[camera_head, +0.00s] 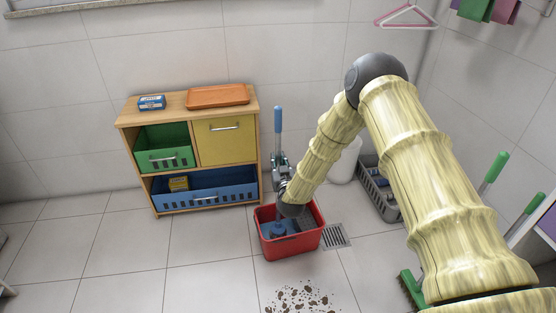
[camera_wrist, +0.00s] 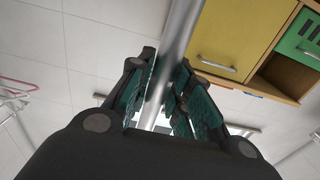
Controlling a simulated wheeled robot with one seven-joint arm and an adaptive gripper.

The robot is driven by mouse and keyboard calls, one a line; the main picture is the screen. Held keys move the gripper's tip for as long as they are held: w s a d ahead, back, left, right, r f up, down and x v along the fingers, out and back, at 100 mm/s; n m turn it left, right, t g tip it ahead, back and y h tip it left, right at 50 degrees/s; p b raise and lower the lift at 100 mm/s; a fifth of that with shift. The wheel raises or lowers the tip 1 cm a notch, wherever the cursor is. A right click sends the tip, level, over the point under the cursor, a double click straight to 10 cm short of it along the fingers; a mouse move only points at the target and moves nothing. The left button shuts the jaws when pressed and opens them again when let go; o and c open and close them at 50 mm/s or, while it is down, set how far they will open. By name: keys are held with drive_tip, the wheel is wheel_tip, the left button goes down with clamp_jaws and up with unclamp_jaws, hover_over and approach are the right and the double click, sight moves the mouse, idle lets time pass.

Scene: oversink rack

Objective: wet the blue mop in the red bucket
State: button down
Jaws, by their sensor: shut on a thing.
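The blue mop stands upright, with its blue grip (camera_head: 278,120) at the top and a grey metal pole (camera_wrist: 183,35) below. My gripper (camera_head: 280,168) is shut on the pole below the grip; in the wrist view its teal-padded fingers (camera_wrist: 165,98) close around the pole. The red bucket (camera_head: 291,247) stands on the floor under my gripper. The blue mop head (camera_head: 278,230) is down inside the bucket, within its rim. Blue water appears around it, but I cannot tell how deep the head sits. My wrist hides part of the bucket's back and the lower pole.
A wooden shelf unit (camera_head: 206,166) with coloured drawers stands left of the bucket. A floor drain (camera_head: 335,237) and a grey crate (camera_head: 378,190) lie to the right. Brown dirt spots (camera_head: 301,297) mark the floor in front. A green-bristled broom (camera_head: 411,288) is at lower right.

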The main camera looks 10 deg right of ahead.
sight(279, 117)
drive_tip(key=shift+r, duration=0.15)
idle(0.4)
drive_tip(key=shift+s+r+p, duration=0.55)
drive_tip(key=shift+s+p, duration=0.2)
drive_tip(key=shift+s, duration=0.15)
drive_tip(key=shift+w+f, duration=0.1)
drive_tip(key=shift+w+f+b, duration=0.55)
drive_tip(key=shift+w+b, duration=0.05)
drive_tip(key=shift+w, duration=0.25)
idle(0.5)
drive_tip(key=shift+r+p, duration=5.75)
drive_tip(key=shift+r, duration=4.05)
drive_tip(key=shift+d, duration=0.1)
